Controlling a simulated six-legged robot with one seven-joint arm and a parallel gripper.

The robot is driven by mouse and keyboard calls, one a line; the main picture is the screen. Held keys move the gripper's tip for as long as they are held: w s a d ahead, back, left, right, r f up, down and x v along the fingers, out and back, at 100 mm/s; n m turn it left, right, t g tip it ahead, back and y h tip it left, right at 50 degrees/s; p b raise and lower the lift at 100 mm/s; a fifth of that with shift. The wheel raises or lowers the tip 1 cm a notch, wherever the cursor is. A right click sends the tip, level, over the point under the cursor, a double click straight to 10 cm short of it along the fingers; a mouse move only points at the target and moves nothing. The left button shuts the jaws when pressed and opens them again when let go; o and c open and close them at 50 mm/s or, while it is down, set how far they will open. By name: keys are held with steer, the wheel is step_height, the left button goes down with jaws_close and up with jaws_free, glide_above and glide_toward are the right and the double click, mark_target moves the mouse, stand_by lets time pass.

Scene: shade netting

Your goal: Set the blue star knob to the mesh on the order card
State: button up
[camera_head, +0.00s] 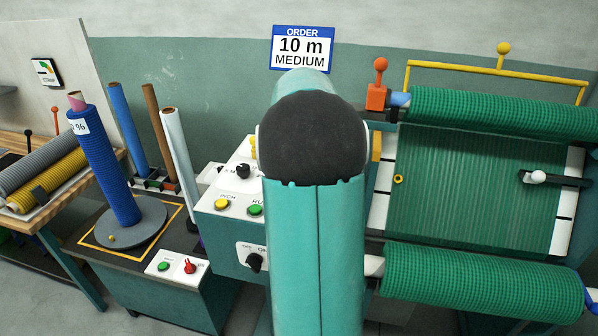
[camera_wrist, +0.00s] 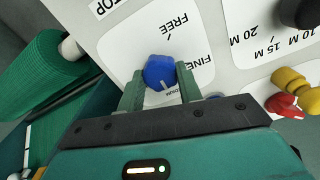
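The order card (camera_head: 303,48) on the back wall reads "10 m MEDIUM". The blue star knob (camera_wrist: 160,71) shows in the wrist view on a white plate. Its white pointer line faces the bottom of that picture, towards a partly hidden label that seems to end in "DIUM". My gripper (camera_wrist: 158,80) has one finger on each side of the knob. Whether both fingers touch it I cannot tell. In the head view my arm hides the gripper and the blue knob.
A panel with a black knob (camera_head: 243,171), a yellow button (camera_head: 222,204) and a green button (camera_head: 255,210) stands left of my arm. Green net rolls (camera_head: 482,284) are on the right. In the wrist view a red and yellow knob (camera_wrist: 284,105) is to the right.

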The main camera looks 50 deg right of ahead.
steer(key=o, duration=0.4)
steer(key=shift+o, duration=0.2)
step_height(320, 180, up, 14)
stand_by(0.7)
steer(key=w+a+n+t, duration=0.1)
steer(key=a+n+t, duration=0.45)
steer(key=a, duration=1.85)
steer(key=s+a+f+n, duration=0.4)
steer(key=a+n, duration=0.1)
steer(key=a, duration=0.3)
steer(key=s+a+f+n, duration=0.3)
steer(key=a+n, duration=0.3)
steer(key=a, duration=0.3)
steer(key=shift+s+a+f, duration=0.15)
steer(key=shift+s+f, duration=0.25)
steer(key=shift+s, duration=0.35)
